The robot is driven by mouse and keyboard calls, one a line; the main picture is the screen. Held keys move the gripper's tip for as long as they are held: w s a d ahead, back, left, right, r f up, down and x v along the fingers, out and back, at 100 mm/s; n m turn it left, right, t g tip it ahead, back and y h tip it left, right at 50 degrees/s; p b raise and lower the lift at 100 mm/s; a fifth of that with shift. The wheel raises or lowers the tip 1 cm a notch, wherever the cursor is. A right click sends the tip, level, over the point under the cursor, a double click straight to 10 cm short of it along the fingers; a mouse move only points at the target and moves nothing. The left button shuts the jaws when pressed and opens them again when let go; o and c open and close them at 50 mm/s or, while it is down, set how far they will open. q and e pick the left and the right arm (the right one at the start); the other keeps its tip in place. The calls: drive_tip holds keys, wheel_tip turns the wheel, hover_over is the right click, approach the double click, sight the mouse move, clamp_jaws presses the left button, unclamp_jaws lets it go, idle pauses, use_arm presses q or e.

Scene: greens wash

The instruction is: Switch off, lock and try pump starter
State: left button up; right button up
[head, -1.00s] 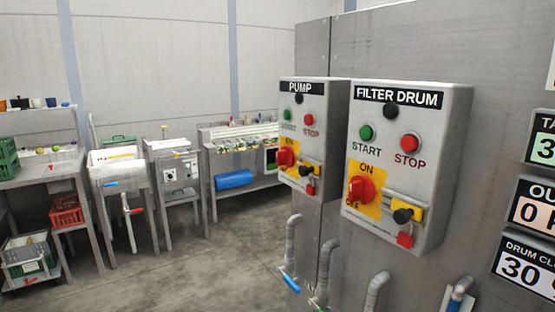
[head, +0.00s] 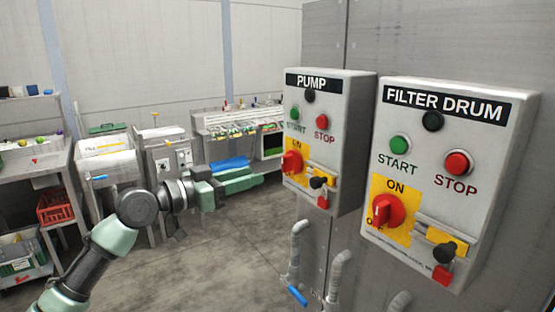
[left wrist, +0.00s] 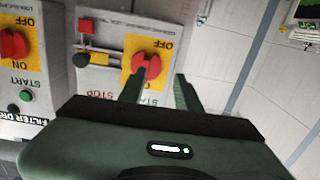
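The pump starter (head: 335,120) is a grey box on the metal wall, with a green START button (head: 294,114), a red STOP button (head: 321,121) and a red rotary switch (head: 292,162) on a yellow plate. The switch's handle looks upright, towards ON. Below right are a yellow slide with a black knob (head: 316,183) and a red block (head: 322,202). My left gripper (head: 264,179) is just left of the box, apart from it. In the left wrist view the gripper (left wrist: 158,92) is open and empty, and the red switch (left wrist: 147,65) shows beyond its fingers. My right gripper is out of view.
A similar filter drum starter (head: 450,150) is mounted right of the pump box. Grey pipes (head: 340,270) with a blue-handled valve (head: 298,295) rise below. Benches, a sink and a blue roll (head: 228,164) stand behind; the floor between is clear.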

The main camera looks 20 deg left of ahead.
sight(282, 161)
use_arm(q)
drive_tip(key=shift+m+h, duration=0.4)
drive_tip(key=w+d+r+p, duration=0.2)
drive_tip(key=d, duration=0.1)
drive_tip(key=w+d+p, duration=0.1)
drive_tip(key=w+d, duration=0.1)
drive_tip(key=shift+d+r, duration=0.2)
drive_tip(key=shift+r, duration=0.2)
drive_tip(key=shift+w+d+f, duration=0.15)
drive_tip(key=shift+w+d, duration=0.15)
drive_tip(key=shift+w, duration=0.05)
drive_tip(key=shift+c, duration=0.2)
clamp_jaws()
